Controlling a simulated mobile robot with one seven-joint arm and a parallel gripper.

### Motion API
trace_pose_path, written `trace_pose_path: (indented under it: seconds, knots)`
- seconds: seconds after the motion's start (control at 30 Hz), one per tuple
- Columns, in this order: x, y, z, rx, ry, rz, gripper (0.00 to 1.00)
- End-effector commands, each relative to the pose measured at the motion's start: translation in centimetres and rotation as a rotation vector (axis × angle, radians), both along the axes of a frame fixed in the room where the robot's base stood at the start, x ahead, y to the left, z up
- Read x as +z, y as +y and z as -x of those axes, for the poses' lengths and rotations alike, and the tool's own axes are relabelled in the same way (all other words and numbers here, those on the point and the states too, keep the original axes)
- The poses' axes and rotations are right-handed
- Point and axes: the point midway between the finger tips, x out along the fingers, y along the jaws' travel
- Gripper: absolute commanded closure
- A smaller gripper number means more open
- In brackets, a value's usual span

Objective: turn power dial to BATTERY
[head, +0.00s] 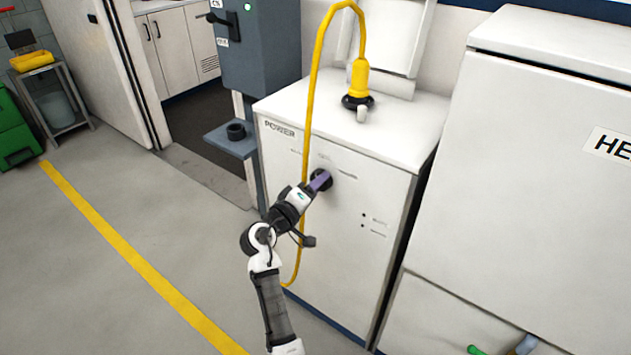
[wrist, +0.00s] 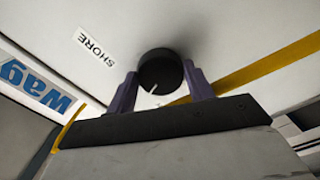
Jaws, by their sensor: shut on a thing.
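The black power dial (head: 325,178) is on the front of the white cabinet marked POWER (head: 280,130). My gripper (head: 319,182) is at the dial. In the wrist view, the gripper's purple fingers (wrist: 160,95) stand on either side of the round dial (wrist: 160,72) and are shut on it. A white pointer line shows on the dial's lower edge in that view. A SHORE label (wrist: 96,46) is up and left of the dial there. The other labels around the dial are too small to read in the head view; I cannot see a BATTERY label.
A yellow cable (head: 309,110) runs from a yellow plug (head: 359,78) on the cabinet top down past the front, close to my arm. A grey post with a switch box (head: 262,50) stands left. A large white unit (head: 530,150) stands right.

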Motion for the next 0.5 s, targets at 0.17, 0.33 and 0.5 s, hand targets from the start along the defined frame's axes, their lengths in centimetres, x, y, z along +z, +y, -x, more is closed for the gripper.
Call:
trace_pose_path:
  seconds: [0.17,0.33,0.5]
  knots:
    - [0.45,0.03,-0.04,0.002,0.092,0.127,0.71]
    - [0.43,0.04,-0.01,0.002,0.166,0.229,0.71]
    - [0.37,0.03,-0.03,0.002,0.221,0.305,0.71]
